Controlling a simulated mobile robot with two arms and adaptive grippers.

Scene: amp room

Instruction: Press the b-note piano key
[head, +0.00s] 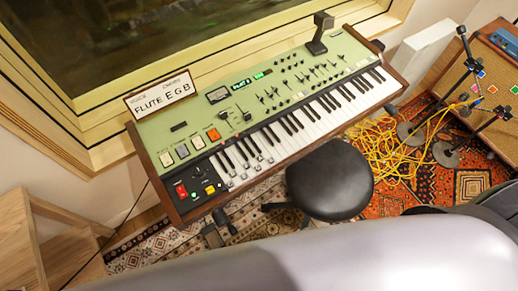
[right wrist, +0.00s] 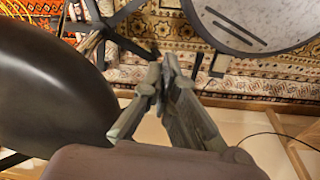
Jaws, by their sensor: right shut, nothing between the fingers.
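The piano is a green keyboard instrument (head: 240,125) with wooden ends, below the window in the head view. Its row of white and black keys (head: 300,125) faces me. Several keys at the left end carry small labels (head: 245,170), too small to read, so I cannot pick out the b-note key. A sign (head: 160,94) on top reads "FLUTE E G B". My right gripper (right wrist: 166,62) is shut and empty in the right wrist view, above the floor and away from the keys. It is not visible in the head view. My left gripper is not visible.
A black round stool (head: 330,180) stands in front of the keys; a dark rounded shape, likely its seat, fills the left of the right wrist view (right wrist: 50,85). Yellow cables (head: 385,150), stands and an amplifier (head: 485,75) are at the right. Wooden furniture (head: 45,235) is at lower left.

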